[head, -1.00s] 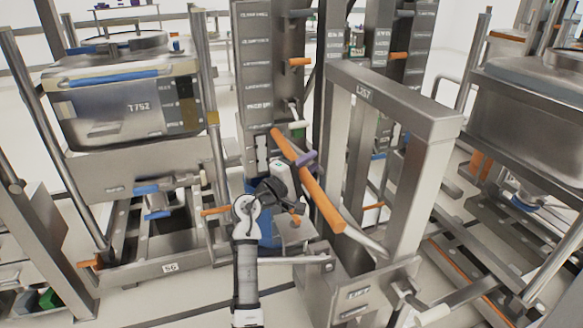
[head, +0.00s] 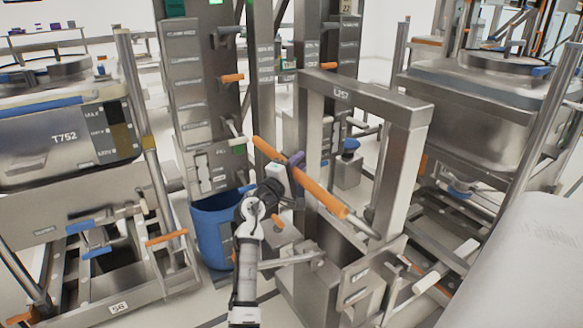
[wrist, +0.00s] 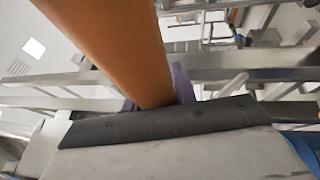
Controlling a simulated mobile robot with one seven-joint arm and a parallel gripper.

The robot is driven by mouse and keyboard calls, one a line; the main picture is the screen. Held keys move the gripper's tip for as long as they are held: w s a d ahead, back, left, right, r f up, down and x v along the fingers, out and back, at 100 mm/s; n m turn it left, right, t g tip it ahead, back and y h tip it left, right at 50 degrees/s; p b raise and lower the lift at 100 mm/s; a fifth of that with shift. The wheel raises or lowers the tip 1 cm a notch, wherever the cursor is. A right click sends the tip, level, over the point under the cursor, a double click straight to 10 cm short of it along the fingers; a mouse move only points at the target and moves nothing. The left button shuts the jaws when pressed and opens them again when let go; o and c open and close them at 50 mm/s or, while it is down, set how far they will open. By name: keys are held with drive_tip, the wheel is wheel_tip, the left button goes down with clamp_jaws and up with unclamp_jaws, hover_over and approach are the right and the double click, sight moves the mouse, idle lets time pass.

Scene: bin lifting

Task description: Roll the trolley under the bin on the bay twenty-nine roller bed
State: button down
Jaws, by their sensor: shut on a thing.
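My gripper (head: 288,166) has its purple fingers closed around an orange handle bar (head: 322,196). The bar slants in front of a steel wheeled-looking frame marked L257 (head: 410,150), which I take for the trolley. In the wrist view the orange bar (wrist: 115,40) runs down between the purple fingers (wrist: 182,85). A steel bin marked T752 (head: 60,145) sits on a stand marked 56 (head: 120,306) at the left. Another steel bin (head: 490,100) rests on a raised frame at the right. No bay twenty-nine sign is readable.
A blue tub (head: 212,235) stands on the floor just left of my arm. A tall steel column (head: 195,90) with orange pegs rises behind it. A large pale surface (head: 520,260) fills the lower right. Posts and rails crowd both sides.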

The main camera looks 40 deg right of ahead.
drive_tip(key=shift+d+f, duration=0.15)
drive_tip(key=shift+d, duration=0.1)
drive_tip(key=c, duration=1.1)
unclamp_jaws()
drive_tip(key=b+v, duration=0.2)
drive_tip(key=v, duration=1.1)
drive_tip(key=shift+a+b, duration=0.3)
drive_tip(key=shift+a, duration=0.1)
